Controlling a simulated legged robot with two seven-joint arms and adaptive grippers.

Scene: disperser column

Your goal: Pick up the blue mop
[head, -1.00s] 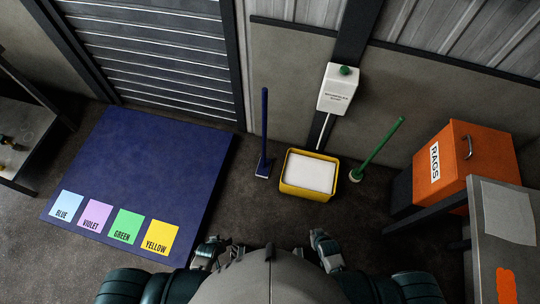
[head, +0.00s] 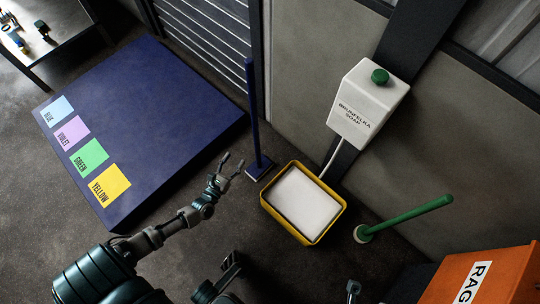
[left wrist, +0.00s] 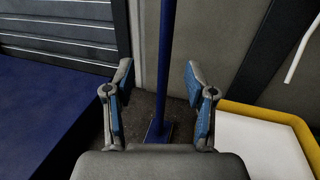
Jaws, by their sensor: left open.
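The blue mop (head: 253,115) stands upright on the floor near the wall, with its flat head at the bottom. My left gripper (head: 233,160) is open and empty, just left of the lower handle in the head view. In the left wrist view the blue mop (left wrist: 167,60) rises beyond the gap between the open fingers of my left gripper (left wrist: 158,75). It does not appear to be gripped. A small grey part of what seems to be my right gripper (head: 352,291) shows at the bottom edge; its fingers are unclear.
A yellow tub (head: 323,222) with white contents sits right of the mop, under a white soap dispenser (head: 366,105). A green-handled tool (head: 410,217) and an orange rags box (head: 500,275) are further right. A low blue platform (head: 150,90) with colour labels lies left.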

